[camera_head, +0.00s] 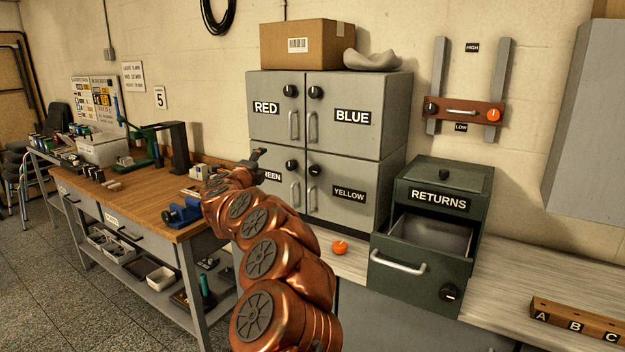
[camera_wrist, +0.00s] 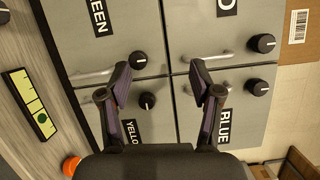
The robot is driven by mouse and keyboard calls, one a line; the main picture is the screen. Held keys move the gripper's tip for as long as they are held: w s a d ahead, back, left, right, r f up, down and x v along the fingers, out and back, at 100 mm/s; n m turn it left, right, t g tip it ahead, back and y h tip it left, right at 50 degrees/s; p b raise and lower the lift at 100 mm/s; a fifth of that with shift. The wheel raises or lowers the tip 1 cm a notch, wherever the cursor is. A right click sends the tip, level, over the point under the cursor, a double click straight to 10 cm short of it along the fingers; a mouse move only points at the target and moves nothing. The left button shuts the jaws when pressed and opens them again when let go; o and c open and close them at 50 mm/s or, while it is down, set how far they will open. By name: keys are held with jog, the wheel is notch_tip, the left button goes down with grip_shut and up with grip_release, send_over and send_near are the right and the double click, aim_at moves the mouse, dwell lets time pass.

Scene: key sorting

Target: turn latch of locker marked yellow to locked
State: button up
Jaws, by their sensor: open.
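The grey locker door marked YELLOW (camera_head: 349,193) is at the lower right of the locker block in the head view. Its latch is a round black knob (camera_head: 313,170) beside the label, above the vertical handle (camera_head: 311,198). The wrist view is turned sideways; there the yellow latch knob (camera_wrist: 147,101) shows between my fingers, with its partly hidden label (camera_wrist: 133,132) below. I cannot tell the latch's setting. My gripper (camera_head: 258,154) is open and empty in front of the lockers; in the wrist view its fingertips (camera_wrist: 159,70) are spread, with no visible contact with the knob.
Similar knobs sit on the green locker (camera_wrist: 138,60), red locker (camera_wrist: 262,43) and blue locker (camera_wrist: 258,88). An orange round object (camera_head: 339,247) lies on the counter. The green RETURNS box (camera_head: 436,175) stands right with its drawer open. A workbench (camera_head: 140,208) is at left.

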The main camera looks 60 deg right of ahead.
aim_at(313, 171)
jog(key=s+d+f+m+g+h, duration=0.1)
jog(key=s+d+f+m+g, duration=0.35)
jog(key=s+d+g, duration=0.35)
jog(key=shift+s+d+f+t+p, duration=0.15)
jog(key=shift+d+t+p, duration=0.15)
jog(key=shift+d, duration=0.8)
jog(key=shift+s+d+f+t+p, duration=0.15)
jog(key=shift+d+t, duration=0.3)
jog(key=shift+d, duration=0.6)
jog(key=shift+s+d+t+p, duration=0.2)
jog(key=shift+d+t+p, duration=0.15)
jog(key=shift+d, duration=0.75)
jog(key=shift+c, duration=0.3)
jog(key=c, duration=1.1)
